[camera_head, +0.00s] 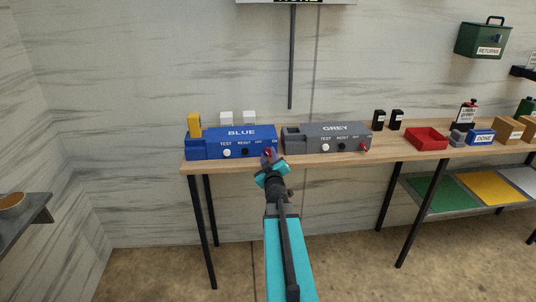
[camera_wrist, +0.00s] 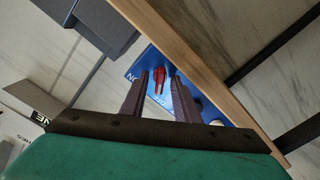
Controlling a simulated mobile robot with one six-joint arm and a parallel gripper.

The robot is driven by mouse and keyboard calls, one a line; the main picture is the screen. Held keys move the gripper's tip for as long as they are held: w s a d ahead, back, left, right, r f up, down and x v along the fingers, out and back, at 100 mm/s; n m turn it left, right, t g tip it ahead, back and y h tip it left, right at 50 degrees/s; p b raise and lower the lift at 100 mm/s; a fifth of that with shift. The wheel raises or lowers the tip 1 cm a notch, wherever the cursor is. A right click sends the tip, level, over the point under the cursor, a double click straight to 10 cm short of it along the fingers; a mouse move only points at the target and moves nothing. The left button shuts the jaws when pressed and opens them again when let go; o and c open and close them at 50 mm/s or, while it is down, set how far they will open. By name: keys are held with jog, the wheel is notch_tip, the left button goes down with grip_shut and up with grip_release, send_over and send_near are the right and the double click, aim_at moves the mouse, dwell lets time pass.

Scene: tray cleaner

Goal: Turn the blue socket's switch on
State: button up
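The blue socket (camera_head: 238,141) is a long blue box labelled BLUE at the left part of the wooden table, with TEST, RESET and OFF marks on its front. Its red switch (camera_wrist: 159,80) shows in the wrist view between and just beyond my finger tips, beside an upside-down ON mark. My gripper (camera_head: 268,155) is in front of the right end of the blue socket and mostly covers the switch in the head view. In the wrist view my gripper (camera_wrist: 163,82) is open, with a gap around the switch. I cannot tell whether the fingers touch it.
The grey socket (camera_head: 330,137) stands close on the right with its own red switch (camera_head: 363,147). A yellow block (camera_head: 194,125) stands in the blue socket's left end. A red tray (camera_head: 427,138) is farther right.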

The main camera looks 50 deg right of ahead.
jog(key=shift+c, duration=0.4)
grip_shut()
jog(key=shift+d, duration=0.1)
